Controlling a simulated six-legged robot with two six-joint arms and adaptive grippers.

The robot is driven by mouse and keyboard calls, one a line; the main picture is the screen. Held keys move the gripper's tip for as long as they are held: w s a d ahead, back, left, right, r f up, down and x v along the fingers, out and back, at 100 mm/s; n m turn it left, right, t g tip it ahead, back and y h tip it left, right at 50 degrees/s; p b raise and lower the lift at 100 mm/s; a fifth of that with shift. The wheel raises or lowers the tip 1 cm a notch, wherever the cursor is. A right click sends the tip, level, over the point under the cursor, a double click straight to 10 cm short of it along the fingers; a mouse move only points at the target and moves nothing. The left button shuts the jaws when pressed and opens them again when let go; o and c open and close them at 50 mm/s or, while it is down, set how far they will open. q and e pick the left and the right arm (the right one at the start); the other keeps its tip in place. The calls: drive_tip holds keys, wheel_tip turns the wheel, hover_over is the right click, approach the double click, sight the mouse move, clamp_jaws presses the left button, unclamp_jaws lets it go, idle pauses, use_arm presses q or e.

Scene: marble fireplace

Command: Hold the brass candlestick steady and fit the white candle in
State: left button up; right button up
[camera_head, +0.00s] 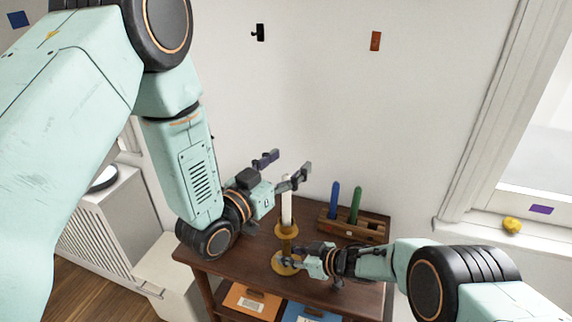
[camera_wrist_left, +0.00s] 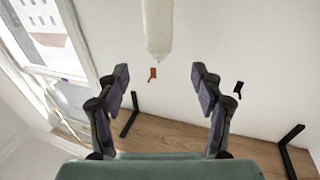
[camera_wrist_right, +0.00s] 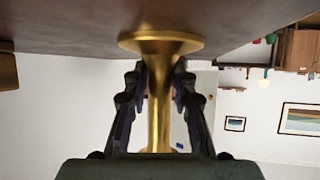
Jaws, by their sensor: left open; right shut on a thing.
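The white candle (camera_head: 287,205) stands upright at the top of the brass candlestick (camera_head: 287,230), which stands on the small dark table. How deep its lower end sits is too small to tell. My left gripper (camera_head: 283,168) is open and empty, its fingers near the candle's upper end. In the left wrist view the candle (camera_wrist_left: 157,28) shows beyond the open fingers (camera_wrist_left: 160,74), apart from them. My right gripper (camera_head: 290,257) is shut on the candlestick's stem, low above its base. The right wrist view shows the brass stem (camera_wrist_right: 159,110) between the fingers, which hide part of it.
A wooden rack (camera_head: 337,228) with a blue candle (camera_head: 335,197) and a green candle (camera_head: 356,203) stands at the table's back right. The table's (camera_head: 235,258) left part is clear. Orange (camera_head: 250,300) and blue (camera_head: 305,313) items lie below the tabletop. The wall is behind.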

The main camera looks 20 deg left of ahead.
drive_tip(key=shift+s+f, duration=0.15)
drive_tip(key=o, duration=1)
drive_tip(key=shift+c, duration=0.2)
